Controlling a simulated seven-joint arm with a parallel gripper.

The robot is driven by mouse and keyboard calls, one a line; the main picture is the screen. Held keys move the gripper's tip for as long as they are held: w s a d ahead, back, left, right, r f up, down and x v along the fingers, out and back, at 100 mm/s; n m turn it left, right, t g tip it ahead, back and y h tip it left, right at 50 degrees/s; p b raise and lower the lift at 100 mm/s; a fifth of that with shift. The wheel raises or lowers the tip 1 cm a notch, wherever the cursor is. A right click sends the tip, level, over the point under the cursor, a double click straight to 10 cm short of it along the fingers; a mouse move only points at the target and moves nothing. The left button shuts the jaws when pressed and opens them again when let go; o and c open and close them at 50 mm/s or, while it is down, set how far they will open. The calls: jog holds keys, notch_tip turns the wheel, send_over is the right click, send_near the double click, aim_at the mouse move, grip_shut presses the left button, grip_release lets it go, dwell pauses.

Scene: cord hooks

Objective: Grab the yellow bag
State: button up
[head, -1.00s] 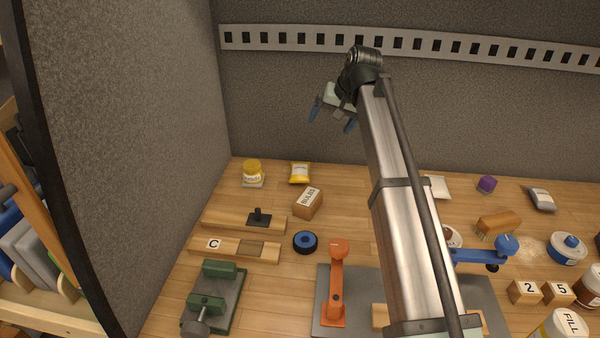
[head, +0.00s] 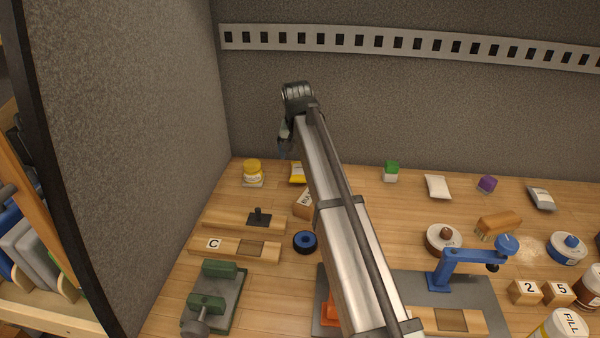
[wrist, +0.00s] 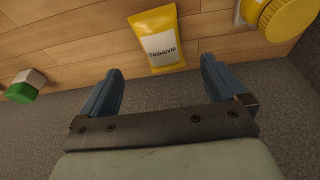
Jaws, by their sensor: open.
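The yellow bag (wrist: 158,38) has a white label reading WASHERS. In the head view the yellow bag (head: 296,173) shows at the back left of the table, partly hidden by my arm. My gripper (wrist: 162,75) is open and empty, with its two blue fingers spread apart. In the head view my gripper (head: 283,146) is mostly hidden behind my wrist, above and just left of the bag.
A yellow-lidded jar (head: 252,173) stands left of the bag, and also shows in the wrist view (wrist: 288,18). A box (head: 303,203) sits in front of the bag. A green-topped block (head: 391,171) is to the right. The grey wall (head: 400,120) rises behind.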

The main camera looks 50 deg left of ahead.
aim_at(300, 167)
jog(key=shift+x, duration=3.75)
jog(key=shift+a, duration=0.15)
jog(key=shift+s, duration=0.1)
jog(key=shift+c, duration=0.2)
jog(key=c, duration=1.2)
jog(key=shift+o, duration=0.2)
jog(key=shift+r, duration=0.15)
